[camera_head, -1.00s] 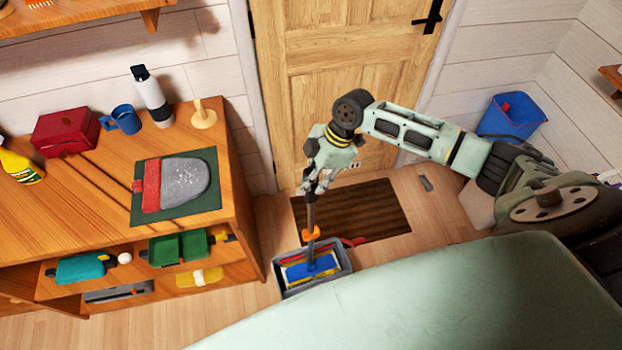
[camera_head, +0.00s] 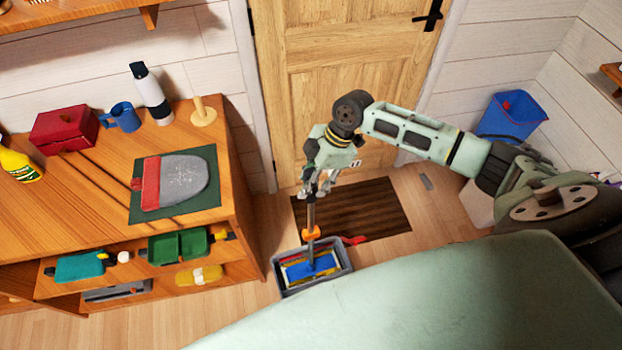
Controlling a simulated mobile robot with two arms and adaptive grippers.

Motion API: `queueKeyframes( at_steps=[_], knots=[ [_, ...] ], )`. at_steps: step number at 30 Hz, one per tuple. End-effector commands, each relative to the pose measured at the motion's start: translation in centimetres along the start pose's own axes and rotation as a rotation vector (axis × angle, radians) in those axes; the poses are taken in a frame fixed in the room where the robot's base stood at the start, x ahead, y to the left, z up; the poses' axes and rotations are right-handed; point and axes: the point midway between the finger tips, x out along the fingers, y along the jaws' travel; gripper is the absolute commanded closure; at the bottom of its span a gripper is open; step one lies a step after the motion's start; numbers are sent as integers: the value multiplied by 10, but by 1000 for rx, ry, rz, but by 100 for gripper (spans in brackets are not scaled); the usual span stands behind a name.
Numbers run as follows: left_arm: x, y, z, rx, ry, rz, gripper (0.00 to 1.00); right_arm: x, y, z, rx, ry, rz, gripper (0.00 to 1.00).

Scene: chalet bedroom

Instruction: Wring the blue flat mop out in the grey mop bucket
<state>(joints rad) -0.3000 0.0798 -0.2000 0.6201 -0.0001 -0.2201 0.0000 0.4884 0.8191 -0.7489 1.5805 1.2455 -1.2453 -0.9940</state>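The grey mop bucket (camera_head: 341,279) stands on the floor in front of the brown doormat, partly hidden by my pale green body at the bottom. The blue flat mop (camera_head: 322,264) has its head inside the bucket, with some yellow and red showing around it. Its handle rises nearly upright, with an orange collar low on it. My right gripper (camera_head: 312,192) is shut around the upper part of the handle, above the bucket. My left gripper is not in view.
A wooden shelf unit (camera_head: 243,225) with several objects stands left of the bucket. A dark doormat (camera_head: 375,212) lies before the wooden door (camera_head: 330,80). A blue bin (camera_head: 510,118) stands at the right wall.

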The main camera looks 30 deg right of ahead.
Motion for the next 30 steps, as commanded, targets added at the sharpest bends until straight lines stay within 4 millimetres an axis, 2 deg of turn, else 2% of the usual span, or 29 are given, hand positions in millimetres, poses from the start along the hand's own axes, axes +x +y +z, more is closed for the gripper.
queueKeyframes(
  at_steps=[9, 13, 17, 24, 30],
  knots=[
    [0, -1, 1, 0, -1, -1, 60, 2, -2, 2, 1, -3, -4, 57],
    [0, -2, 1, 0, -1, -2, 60, -7, -1, 1, 0, -3, -2, 57],
    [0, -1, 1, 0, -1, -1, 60, -29, 0, 1, -1, -3, 1, 57],
    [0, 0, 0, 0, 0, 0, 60, -81, 0, 2, 0, -4, 2, 57],
    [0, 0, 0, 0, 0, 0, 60, -110, 0, 0, -1, -1, 0, 57]
  ],
)
